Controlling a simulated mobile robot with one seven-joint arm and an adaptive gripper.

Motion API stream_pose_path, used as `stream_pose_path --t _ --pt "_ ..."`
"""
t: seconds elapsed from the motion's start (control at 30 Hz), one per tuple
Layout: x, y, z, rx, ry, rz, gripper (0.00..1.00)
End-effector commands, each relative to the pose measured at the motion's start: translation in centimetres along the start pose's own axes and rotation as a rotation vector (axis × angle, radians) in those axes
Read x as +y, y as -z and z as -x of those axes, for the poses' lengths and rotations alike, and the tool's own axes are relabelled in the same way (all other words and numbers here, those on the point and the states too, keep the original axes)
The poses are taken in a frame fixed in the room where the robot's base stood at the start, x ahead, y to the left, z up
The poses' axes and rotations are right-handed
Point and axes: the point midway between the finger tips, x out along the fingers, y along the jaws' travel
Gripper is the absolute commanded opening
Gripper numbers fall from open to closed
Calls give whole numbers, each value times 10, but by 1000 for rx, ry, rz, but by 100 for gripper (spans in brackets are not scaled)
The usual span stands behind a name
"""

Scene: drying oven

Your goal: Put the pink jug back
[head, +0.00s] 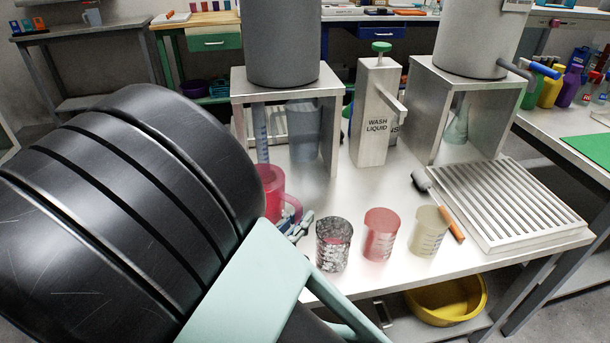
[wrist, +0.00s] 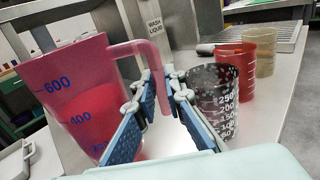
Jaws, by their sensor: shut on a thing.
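The pink jug (head: 270,188) is translucent with a side handle, at the left end of the row of beakers in the head view. My arm hides its lower left part. It also shows large at left in the wrist view (wrist: 75,75), upright or slightly tilted, with blue marks and a deeper red lower part that looks like liquid. My gripper (wrist: 166,92) is shut on the jug's handle, with blue pads on both sides of it. In the head view the gripper (head: 300,226) is partly hidden by my arm. I cannot tell whether the jug's base touches the table.
A speckled beaker (head: 333,245), a red beaker (head: 380,234) and a cream beaker (head: 428,231) stand right of my gripper. Behind are a wash liquid dispenser (head: 376,125) and stands holding grey tanks (head: 282,45).

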Motion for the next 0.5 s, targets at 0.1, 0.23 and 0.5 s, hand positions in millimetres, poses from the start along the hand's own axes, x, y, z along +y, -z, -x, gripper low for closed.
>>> stream_pose_path --t 0.1,0.23,0.5 --pt "0 22 1 -3 -1 2 0" --pt "0 28 1 -2 0 0 0" --pt "-1 28 1 -2 0 -1 0"
